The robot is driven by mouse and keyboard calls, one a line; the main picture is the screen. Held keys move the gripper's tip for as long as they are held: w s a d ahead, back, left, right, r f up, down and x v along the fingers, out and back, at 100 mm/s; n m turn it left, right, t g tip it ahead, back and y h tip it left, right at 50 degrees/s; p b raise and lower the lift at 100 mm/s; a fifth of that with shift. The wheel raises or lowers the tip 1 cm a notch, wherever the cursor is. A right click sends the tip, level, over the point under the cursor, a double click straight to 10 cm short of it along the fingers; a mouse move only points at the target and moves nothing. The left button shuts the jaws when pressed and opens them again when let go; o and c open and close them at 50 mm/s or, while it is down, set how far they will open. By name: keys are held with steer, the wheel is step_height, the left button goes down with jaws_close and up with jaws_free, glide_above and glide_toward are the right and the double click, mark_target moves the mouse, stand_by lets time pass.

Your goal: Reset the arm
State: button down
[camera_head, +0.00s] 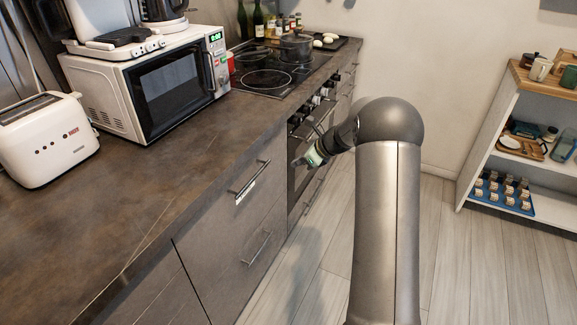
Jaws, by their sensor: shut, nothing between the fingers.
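My arm rises in the lower middle of the view and bends at a large dark joint. My gripper (300,162) shows small at its end, to the left of that joint, in front of the oven (297,190). It is shut and empty. It hangs a little below the countertop edge, in front of the kitchen cabinets. It looks apart from the oven front, but the exact gap is hard to tell.
A dark countertop (150,185) on the left bears a toaster (45,140), a microwave (150,85) and a stove (265,78) with pots. Drawers with bar handles (247,184) face the floor. A white shelf (485,130) stands at right. The floor between is clear.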

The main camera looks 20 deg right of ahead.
steer(key=s+a+r+n+g+h+p, duration=0.1)
steer(key=s+a+r+n+p, duration=0.1)
steer(key=s+a+r+n, duration=0.4)
steer(key=s+a+r+n+g+p, duration=0.2)
steer(key=s+r+n, duration=0.15)
steer(key=s, duration=0.35)
steer(key=s+a+r+n+g+h+p, duration=0.1)
steer(key=s+a+r+n+p, duration=0.1)
steer(key=s+a+r+n, duration=0.4)
steer(key=s+d+r+n+g+h+p, duration=0.1)
steer(key=s+n, duration=0.4)
steer(key=s, duration=0.6)
steer(key=s+d+r+n+h+p, duration=0.1)
steer(key=s+n, duration=0.5)
steer(key=s, duration=0.6)
steer(key=r+h+p, duration=0.1)
steer(key=h+p, duration=0.1)
steer(key=p, duration=0.1)
steer(key=shift+s+g, duration=0.25)
steer(key=shift+g, duration=0.15)
steer(key=shift+d, duration=0.1)
